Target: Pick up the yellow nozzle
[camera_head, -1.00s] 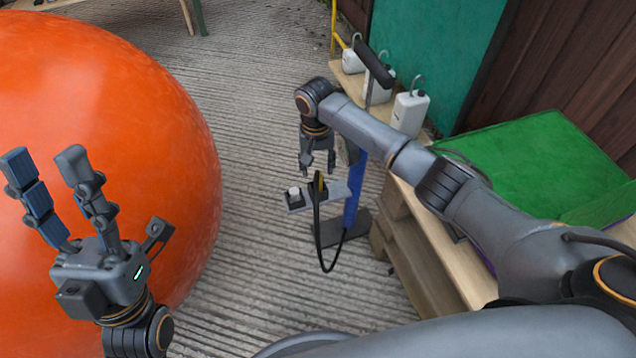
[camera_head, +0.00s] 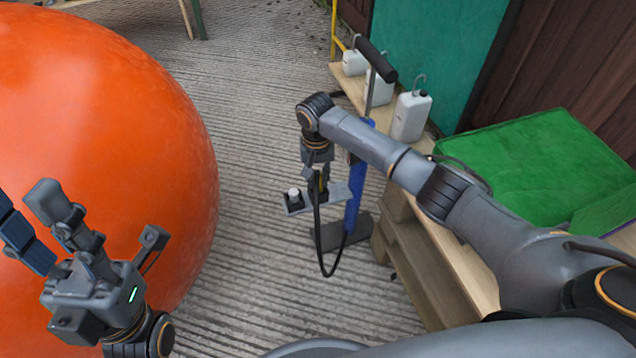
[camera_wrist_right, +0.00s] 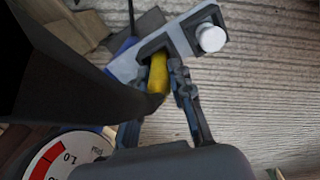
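The yellow nozzle (camera_wrist_right: 158,74) sits in a grey holder plate (camera_wrist_right: 128,66), beside a white-capped piece (camera_wrist_right: 211,38). In the head view only a sliver of the nozzle (camera_head: 324,187) shows under my right gripper (camera_head: 316,180). The gripper points down over it, and in the wrist view one finger (camera_wrist_right: 185,90) stands right beside the nozzle. The other finger is mostly hidden by the black hose, so I cannot tell whether they grip it. My left gripper (camera_head: 22,210) is open and empty in front of the orange ball.
The holder is on a blue pump (camera_head: 354,195) with a black handle (camera_head: 376,60); a black hose (camera_head: 323,262) loops below. A wooden bench (camera_head: 462,268) with white bottles (camera_head: 410,115) and green sheet (camera_head: 540,165) stands right. A huge orange ball (camera_head: 110,130) fills the left.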

